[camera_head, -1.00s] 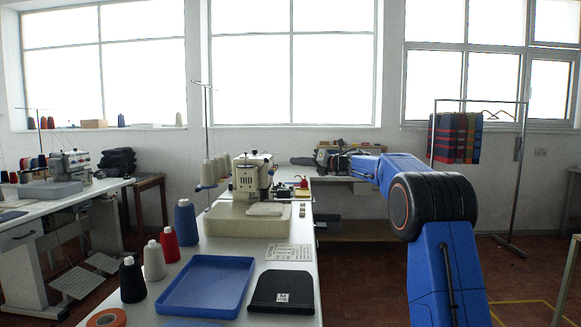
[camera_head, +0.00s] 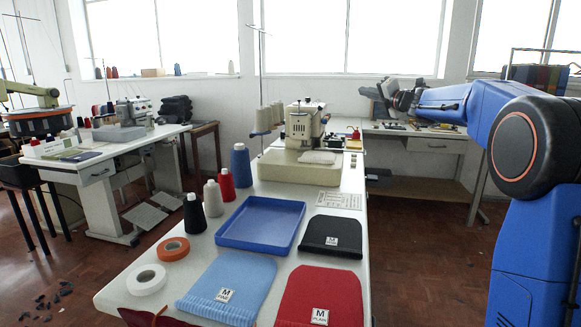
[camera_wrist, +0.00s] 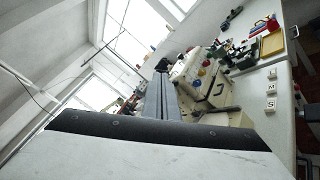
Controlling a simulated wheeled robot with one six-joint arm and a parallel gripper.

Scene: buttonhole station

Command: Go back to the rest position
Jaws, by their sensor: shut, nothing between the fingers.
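My gripper (camera_wrist: 160,98) shows in the wrist view as two grey fingers pressed together, with nothing between them. It points toward the cream buttonhole machine (camera_wrist: 205,80) and is apart from it. In the head view my blue arm reaches in from the right, at about the height of the window sill. Its dark far end shows in front of the back table (camera_head: 430,137), and the fingers are too small to make out there. The buttonhole machine also shows in the head view (camera_head: 304,127), on the long white table (camera_head: 343,202).
The long table holds an empty blue tray (camera_head: 262,221), a black beanie (camera_head: 331,236), a light blue beanie (camera_head: 229,289), a red beanie (camera_head: 321,296), thread cones (camera_head: 241,167) and tape rolls (camera_head: 147,279). Another sewing table (camera_head: 105,160) stands left. Floor right of the long table is clear.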

